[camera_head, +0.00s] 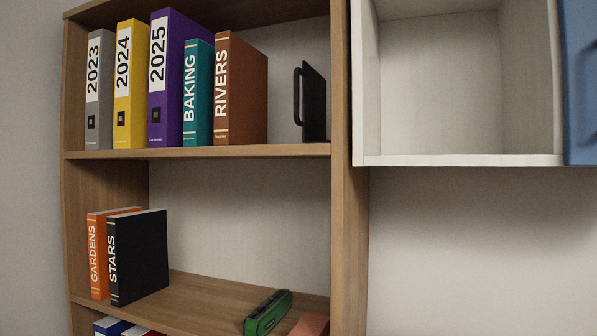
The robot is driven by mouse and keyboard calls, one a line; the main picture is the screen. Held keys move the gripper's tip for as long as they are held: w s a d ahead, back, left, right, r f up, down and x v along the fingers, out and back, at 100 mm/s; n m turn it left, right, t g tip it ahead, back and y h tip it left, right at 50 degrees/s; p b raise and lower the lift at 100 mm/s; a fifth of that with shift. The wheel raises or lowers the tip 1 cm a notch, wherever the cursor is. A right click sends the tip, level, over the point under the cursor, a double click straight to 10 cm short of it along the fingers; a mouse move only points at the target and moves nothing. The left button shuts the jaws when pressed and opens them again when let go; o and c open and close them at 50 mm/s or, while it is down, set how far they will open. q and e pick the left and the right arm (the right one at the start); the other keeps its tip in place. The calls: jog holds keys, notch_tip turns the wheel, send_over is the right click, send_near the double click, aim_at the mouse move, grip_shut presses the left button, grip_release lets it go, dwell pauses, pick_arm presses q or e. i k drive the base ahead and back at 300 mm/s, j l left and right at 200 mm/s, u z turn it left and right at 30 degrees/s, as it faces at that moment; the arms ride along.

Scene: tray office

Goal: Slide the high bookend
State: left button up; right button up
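The high bookend (315,104) is a black upright plate with a handle-like loop on its left side. It stands near the right end of the upper shelf (240,152), close to the right side panel. A gap of bare shelf lies between it and the brown RIVERS book (240,92), the rightmost of the upright row. Neither of my grippers shows in the head view.
Left of RIVERS stand a teal BAKING book (198,95) and several binders (132,85). The lower shelf holds GARDENS and STARS (140,256) and a green object (268,312). A white open cabinet (455,160) with a blue door (582,80) hangs at right.

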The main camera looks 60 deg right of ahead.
aim_at(313, 123)
jog(key=z, duration=1.85)
jog(key=i+l, duration=0.25)
jog(key=i, duration=0.15)
